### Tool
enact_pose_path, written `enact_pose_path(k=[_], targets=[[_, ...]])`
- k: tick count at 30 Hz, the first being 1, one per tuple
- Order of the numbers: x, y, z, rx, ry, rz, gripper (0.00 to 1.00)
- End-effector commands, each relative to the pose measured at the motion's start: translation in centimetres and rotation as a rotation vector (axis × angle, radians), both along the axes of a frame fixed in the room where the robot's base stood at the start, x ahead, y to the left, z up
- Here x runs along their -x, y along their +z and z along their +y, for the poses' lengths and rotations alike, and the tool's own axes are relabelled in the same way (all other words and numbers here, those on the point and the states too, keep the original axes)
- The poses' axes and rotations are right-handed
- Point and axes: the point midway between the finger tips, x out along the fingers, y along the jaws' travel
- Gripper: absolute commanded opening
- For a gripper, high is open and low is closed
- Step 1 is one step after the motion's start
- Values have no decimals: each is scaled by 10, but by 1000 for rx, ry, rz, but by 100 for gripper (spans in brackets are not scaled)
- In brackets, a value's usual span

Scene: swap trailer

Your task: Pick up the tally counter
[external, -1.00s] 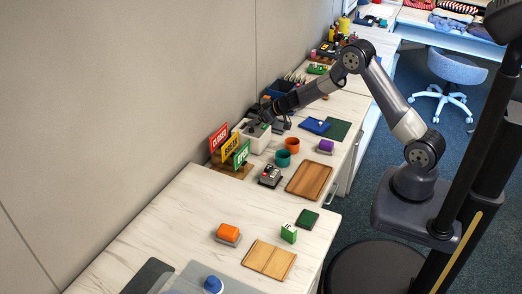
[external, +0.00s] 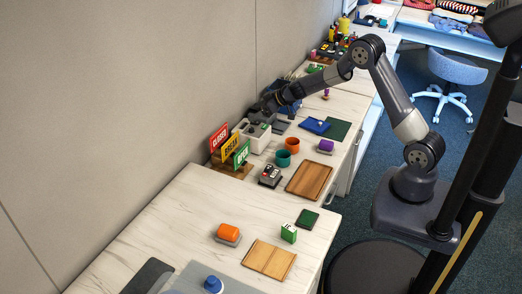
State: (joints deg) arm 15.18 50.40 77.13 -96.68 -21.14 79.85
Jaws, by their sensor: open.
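I cannot pick out a tally counter for certain; at this size the small items in and around the white bin are too small to tell. The white bin (external: 256,143) stands on the far counter against the wall, with dark and greenish items at its top. My gripper (external: 262,115) is open at the bin's upper back edge, pointing down toward it. Its fingertips are small and dark here, and I cannot tell whether they touch anything. The arm hides part of the counter behind the bin.
Red, yellow and green signs (external: 231,150) stand left of the bin. A grey device with red and white parts (external: 270,176), a teal cup (external: 283,158) and an orange cup (external: 292,145) stand in front. A wooden board (external: 309,180) lies near the counter's front edge.

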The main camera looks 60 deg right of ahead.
Motion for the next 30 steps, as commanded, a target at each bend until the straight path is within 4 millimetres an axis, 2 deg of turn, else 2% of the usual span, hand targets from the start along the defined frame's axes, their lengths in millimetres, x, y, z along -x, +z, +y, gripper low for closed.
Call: enact_pose_path(k=[5, 12, 20, 21, 24, 27, 30], targets=[[30, -9, 27, -1, 340, -16, 85], [96, -9, 58, -47, 793, -65, 85], [168, 2, 69, -146, 1152, -136, 85], [173, -5, 69, -160, 1176, -139, 85], [171, -37, 70, -159, 1168, -136, 85], [171, -57, 70, -157, 1167, -139, 85], [170, -68, 71, -154, 1167, -139, 85]])
